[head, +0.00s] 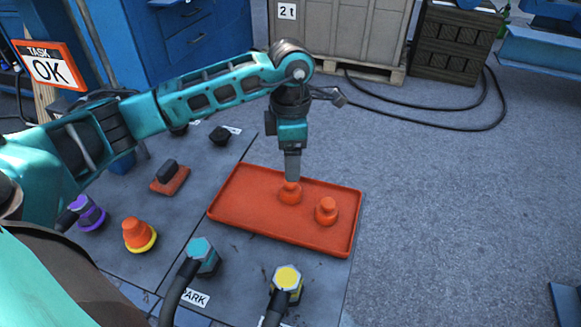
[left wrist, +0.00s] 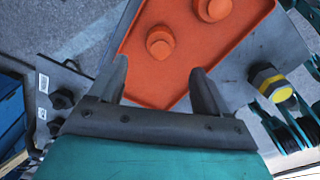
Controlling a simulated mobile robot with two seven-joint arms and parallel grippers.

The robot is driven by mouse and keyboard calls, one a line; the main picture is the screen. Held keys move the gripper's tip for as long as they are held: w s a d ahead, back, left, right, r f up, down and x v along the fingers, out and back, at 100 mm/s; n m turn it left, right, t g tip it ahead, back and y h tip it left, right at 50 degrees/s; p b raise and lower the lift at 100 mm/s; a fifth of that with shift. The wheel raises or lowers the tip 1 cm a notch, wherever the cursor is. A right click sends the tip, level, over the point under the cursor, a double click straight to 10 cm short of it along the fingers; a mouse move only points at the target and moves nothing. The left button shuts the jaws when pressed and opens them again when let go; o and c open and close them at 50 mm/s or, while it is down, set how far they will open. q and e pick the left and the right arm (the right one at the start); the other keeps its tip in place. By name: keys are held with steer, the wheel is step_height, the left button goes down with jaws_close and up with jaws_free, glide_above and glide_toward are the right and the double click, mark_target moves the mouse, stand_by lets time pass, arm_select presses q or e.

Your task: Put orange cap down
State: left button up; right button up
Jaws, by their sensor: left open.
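Two orange caps sit in the shallow orange-red tray (head: 235,215) on the grey work surface. My left gripper (head: 291,179) points down over the left cap (head: 290,196); its fingertips reach the top of that cap in the head view. The other cap (head: 326,211) is to its right. In the left wrist view, my left gripper (left wrist: 160,78) is open with nothing between its fingers. One cap (left wrist: 160,43) lies just beyond the fingertips; the second cap (left wrist: 213,8) is at the top edge. Whether a finger touches a cap cannot be told. My right gripper is not in view.
An orange plug with a yellow ring (head: 138,235), a purple plug (head: 88,213) and a small block on a red base (head: 170,178) stand left of the tray. Teal-topped (head: 202,254) and yellow-topped (head: 287,281) cable connectors stand in front. The floor at right is mostly clear.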

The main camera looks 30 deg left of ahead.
arm_select(q)
step_height(320, 180, up, 3)
steer(key=shift+r, duration=0.15)
steer(key=shift+s, duration=0.1)
stand_by(0.5)
